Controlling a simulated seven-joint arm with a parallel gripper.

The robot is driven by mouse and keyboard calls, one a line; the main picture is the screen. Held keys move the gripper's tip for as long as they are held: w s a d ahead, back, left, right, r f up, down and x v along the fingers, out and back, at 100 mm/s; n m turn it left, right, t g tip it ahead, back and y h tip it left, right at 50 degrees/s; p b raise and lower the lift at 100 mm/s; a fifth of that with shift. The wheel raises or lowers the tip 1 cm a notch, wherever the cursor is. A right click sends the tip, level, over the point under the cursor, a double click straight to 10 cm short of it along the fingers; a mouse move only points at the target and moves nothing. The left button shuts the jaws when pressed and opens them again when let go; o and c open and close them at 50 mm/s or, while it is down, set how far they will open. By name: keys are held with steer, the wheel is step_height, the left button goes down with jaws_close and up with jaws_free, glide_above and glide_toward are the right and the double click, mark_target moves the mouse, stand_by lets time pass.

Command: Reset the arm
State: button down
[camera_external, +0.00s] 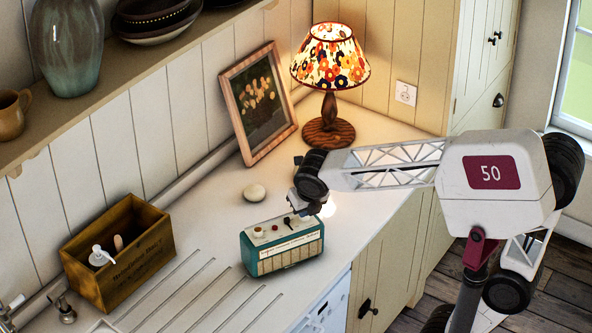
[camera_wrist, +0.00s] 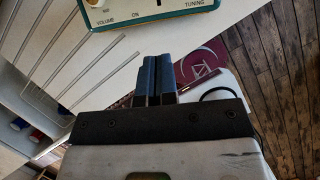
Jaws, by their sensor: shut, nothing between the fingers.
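My gripper (camera_external: 308,207) is above the counter, just behind and over the top of a teal and cream radio (camera_external: 284,252). In the wrist view my gripper (camera_wrist: 156,62) shows its two dark fingers pressed together with nothing between them. The radio (camera_wrist: 130,8) is at the top of that view, with the words volume, on and tuning on its panel. The fingertips appear apart from the radio, though the exact gap is hard to judge. My arm reaches in from the right in the external view.
A wooden box (camera_external: 118,252) with a pump bottle stands left. A pale round object (camera_external: 254,192) lies behind the radio. A lit floral lamp (camera_external: 329,88) and framed picture (camera_external: 259,103) stand at the back. A shelf (camera_external: 140,70) with a vase overhangs the left. Counter right of the radio is clear.

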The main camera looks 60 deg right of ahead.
stand_by(0.3)
steer(key=s+f+m+y, duration=0.1)
steer(key=s+m, duration=0.8)
steer(key=m, duration=0.6)
steer(key=s+f+m+g, duration=0.1)
steer(key=s+f+m, duration=0.1)
steer(key=s+m, duration=0.7)
steer(key=m, duration=0.6)
steer(key=shift+s+d+m+y, duration=0.15)
steer(key=shift+d+m+y, duration=0.05)
steer(key=shift+m+y, duration=0.2)
